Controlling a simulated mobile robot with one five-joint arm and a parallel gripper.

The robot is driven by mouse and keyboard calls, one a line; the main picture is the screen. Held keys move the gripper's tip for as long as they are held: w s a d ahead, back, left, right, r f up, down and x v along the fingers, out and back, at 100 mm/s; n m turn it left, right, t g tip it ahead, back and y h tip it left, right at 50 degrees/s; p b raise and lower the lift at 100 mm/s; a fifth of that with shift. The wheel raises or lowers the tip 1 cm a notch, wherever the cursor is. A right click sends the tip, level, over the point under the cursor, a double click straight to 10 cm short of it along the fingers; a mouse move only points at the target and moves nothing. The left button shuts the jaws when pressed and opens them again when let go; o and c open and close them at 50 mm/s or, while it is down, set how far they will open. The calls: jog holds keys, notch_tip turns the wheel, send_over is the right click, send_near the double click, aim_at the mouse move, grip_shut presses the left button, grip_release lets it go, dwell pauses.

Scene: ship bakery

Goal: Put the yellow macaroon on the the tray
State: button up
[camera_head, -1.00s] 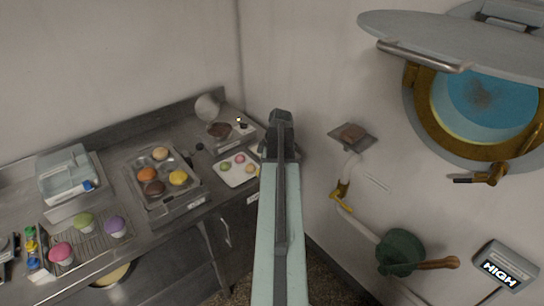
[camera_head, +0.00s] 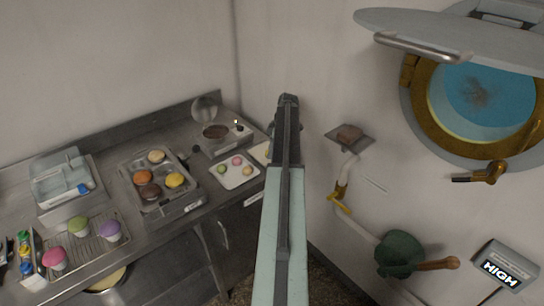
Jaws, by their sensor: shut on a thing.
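My gripper (camera_head: 288,101) is at the far end of my arm, in front of the back wall and to the right of the counter. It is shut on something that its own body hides. A yellow round sweet (camera_head: 175,180) lies in a metal pan (camera_head: 184,206) with an orange, a brown and a tan one. To its right, a small white tray (camera_head: 231,182) holds a pink, a green and a yellowish piece. My gripper is apart from both and to their right. I cannot tell which tray is meant.
A boxy unit with a dark round top (camera_head: 215,132) stands behind the white tray. A wire rack (camera_head: 85,243) with colored cupcakes is at left. On the right wall are a small shelf (camera_head: 349,138), a pipe, a green pot (camera_head: 399,255) and an open porthole (camera_head: 480,105).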

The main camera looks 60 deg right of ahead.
jog(key=shift+d+f+b, duration=0.1)
jog(key=shift+f+b, duration=1.85)
jog(key=shift+f, duration=0.1)
jog(key=o, duration=0.9)
jog(key=shift+r, duration=0.1)
jog(key=shift+r, duration=0.1)
jog(key=p+v, duration=1.2)
jog(key=shift+w+r, duration=0.1)
